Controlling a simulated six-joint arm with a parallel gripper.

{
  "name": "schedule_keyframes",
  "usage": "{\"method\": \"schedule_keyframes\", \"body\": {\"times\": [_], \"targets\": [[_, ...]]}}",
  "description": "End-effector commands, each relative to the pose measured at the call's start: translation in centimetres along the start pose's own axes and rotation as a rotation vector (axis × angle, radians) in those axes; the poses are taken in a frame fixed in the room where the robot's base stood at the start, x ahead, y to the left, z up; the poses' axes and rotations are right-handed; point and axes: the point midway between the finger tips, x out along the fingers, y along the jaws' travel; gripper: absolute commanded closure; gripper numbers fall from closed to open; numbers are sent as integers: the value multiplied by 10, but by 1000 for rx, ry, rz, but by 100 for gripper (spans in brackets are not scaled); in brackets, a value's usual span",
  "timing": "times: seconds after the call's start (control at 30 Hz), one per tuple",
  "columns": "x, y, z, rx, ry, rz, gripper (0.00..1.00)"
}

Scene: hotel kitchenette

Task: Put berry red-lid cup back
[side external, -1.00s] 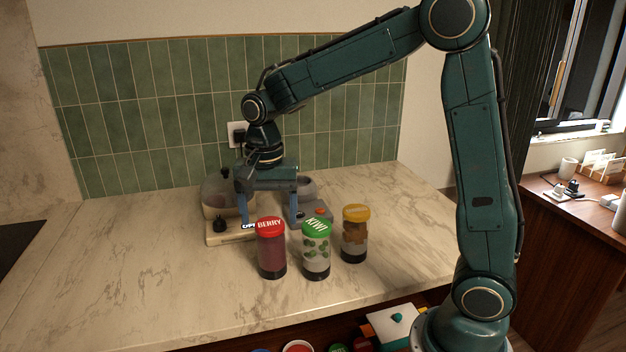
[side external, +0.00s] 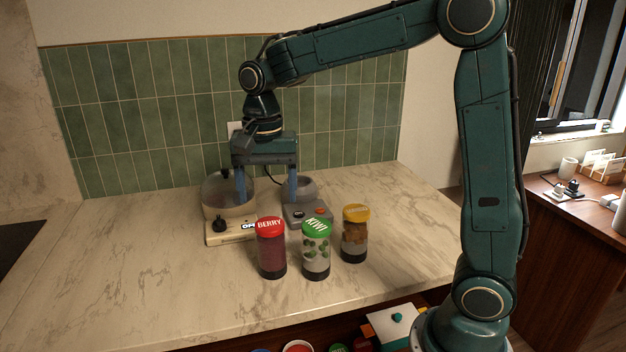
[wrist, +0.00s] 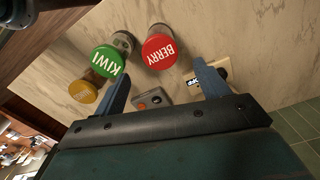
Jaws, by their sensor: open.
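The berry cup (side external: 271,249) has a red lid marked BERRY and stands upright on the counter, leftmost of three cups. Its red lid (wrist: 160,48) also shows in the wrist view. My gripper (side external: 268,200) is open and empty, fingers pointing down. It is behind the berry cup and higher than it, near the two appliances, and does not touch the cup. In the wrist view the fingers (wrist: 162,86) are spread wide with nothing between them at their tips.
The green-lid KIWI cup (side external: 316,251) and a yellow-lid cup (side external: 354,236) stand right of the berry cup. A beige appliance with a clear bowl (side external: 226,227) and a grey appliance (side external: 306,211) stand behind. The counter's left side is clear. An open drawer with items lies below the front edge.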

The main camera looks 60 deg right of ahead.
Motion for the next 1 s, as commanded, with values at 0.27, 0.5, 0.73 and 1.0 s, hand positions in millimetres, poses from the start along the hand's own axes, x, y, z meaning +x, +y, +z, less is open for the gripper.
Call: {"method": "schedule_keyframes", "body": {"times": [0.27,0.5,0.73,1.0], "targets": [[-7,8,5,-43,12,-20,26],[-25,38,23,-204,60,-82,26],[-40,78,47,-424,141,-154,26],[-42,124,74,-680,257,-216,26]]}}
